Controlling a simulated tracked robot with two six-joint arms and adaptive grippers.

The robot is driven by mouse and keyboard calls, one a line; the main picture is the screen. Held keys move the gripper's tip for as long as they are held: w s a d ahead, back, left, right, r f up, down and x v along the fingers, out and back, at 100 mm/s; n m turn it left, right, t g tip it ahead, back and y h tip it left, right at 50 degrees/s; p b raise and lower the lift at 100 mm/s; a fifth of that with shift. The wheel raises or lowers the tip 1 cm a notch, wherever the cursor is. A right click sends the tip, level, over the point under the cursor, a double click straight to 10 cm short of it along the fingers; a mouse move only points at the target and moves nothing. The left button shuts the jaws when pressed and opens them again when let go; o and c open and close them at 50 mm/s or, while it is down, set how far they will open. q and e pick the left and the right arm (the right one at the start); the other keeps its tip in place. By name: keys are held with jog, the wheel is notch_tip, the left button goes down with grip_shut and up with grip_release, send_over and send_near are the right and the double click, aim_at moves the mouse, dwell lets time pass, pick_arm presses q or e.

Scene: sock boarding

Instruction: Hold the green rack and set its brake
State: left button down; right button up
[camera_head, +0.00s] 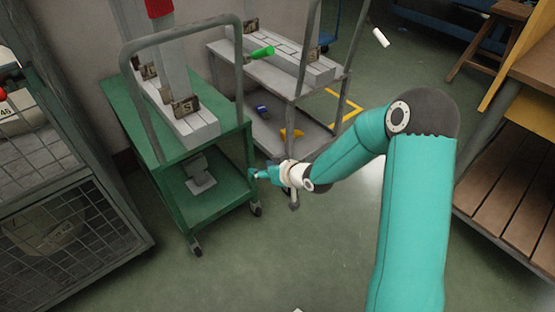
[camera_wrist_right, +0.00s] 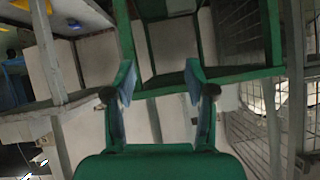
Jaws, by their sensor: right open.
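The green rack (camera_head: 122,115) stands at the left in the head view, a two-shelf cart with a grey hoop handle and casters. Its front caster (camera_head: 196,248) and right caster (camera_head: 256,209) show, but I cannot make out a brake on them. My right gripper (camera_head: 254,175) is open beside the rack's right leg, at about lower-shelf height. In the right wrist view my right gripper (camera_wrist_right: 160,88) has its fingers spread, with the green rack's frame (camera_wrist_right: 240,75) beyond them. Whether they touch it I cannot tell. My left gripper is not in view.
A grey rack (camera_head: 262,72) with a green item (camera_head: 262,52) on top stands just behind and right. A wire cage (camera_head: 75,215) is close on the left. A wooden slatted bench (camera_head: 510,205) is at the right. The floor in front is clear.

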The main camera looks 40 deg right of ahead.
aim_at(249, 134)
jog(key=w+d+r+n+t+h+b, duration=0.1)
jog(key=w+d+r+t+b, duration=0.1)
jog(key=d+r, duration=0.35)
pick_arm(q)
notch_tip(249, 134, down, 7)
jog(key=b, duration=0.3)
jog(key=shift+b, duration=0.35)
pick_arm(e)
jog(key=x, duration=1.6)
jog(key=shift+w+d+f, duration=0.15)
jog(key=shift+w+f, duration=0.15)
jog(key=shift+f, duration=0.1)
grip_shut()
